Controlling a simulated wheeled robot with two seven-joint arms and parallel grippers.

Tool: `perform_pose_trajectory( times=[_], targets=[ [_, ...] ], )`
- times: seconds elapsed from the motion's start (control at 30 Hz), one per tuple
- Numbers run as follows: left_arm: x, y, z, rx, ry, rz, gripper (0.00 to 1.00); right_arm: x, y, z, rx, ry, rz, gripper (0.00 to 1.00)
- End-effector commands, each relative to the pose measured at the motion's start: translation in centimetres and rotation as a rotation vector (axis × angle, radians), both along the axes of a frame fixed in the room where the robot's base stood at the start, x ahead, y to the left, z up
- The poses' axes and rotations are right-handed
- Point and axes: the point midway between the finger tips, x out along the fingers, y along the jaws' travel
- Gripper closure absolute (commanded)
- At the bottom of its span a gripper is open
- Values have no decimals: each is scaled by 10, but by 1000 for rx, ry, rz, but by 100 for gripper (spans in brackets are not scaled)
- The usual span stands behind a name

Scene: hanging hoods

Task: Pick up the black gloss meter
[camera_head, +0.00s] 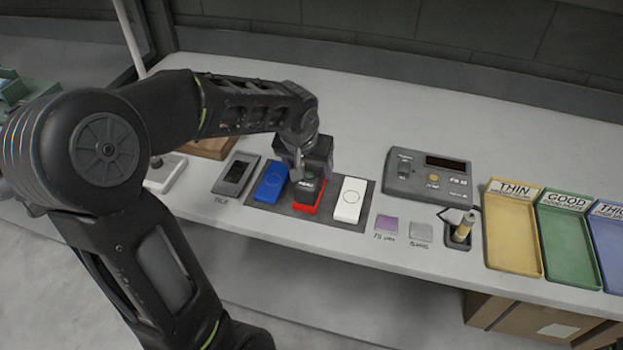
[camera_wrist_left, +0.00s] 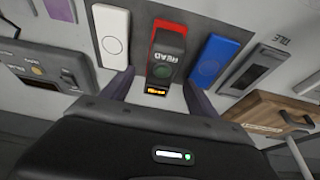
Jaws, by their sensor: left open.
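The black gloss meter (camera_head: 308,186), marked READ, sits on the red block in the middle of a dark mat (camera_head: 330,213). In the left wrist view its dark face (camera_wrist_left: 167,57) shows a green button and a small lit orange display. My left gripper (camera_head: 306,170) is right over it and partly hides it in the head view. In the left wrist view the gripper (camera_wrist_left: 160,95) is open, one finger on each side of the meter's near end. I cannot tell whether the fingers touch it. My right gripper is not in view.
A blue block (camera_head: 271,183) and a white block (camera_head: 350,200) stand close on either side. A dark tile holder (camera_head: 236,174) lies to the left. A grey instrument (camera_head: 427,182) and yellow (camera_head: 511,232) and green (camera_head: 568,245) trays stand to the right.

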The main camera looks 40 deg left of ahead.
Motion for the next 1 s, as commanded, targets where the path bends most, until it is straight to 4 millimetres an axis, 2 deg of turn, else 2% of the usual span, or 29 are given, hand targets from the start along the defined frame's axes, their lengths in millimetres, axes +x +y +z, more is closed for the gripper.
perform_pose_trajectory(
  times=[0.23, 0.5, 0.6, 1.0],
  targets=[
    [2, 1, -5, 0, 3, 1, 31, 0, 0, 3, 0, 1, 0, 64],
    [16, 7, -39, -1, 4, 0, 31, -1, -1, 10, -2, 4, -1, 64],
    [19, 8, -47, -1, 2, 1, 31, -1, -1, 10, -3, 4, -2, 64],
    [19, 8, -47, 0, 0, 1, 31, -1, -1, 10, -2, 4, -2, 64]
  ],
)
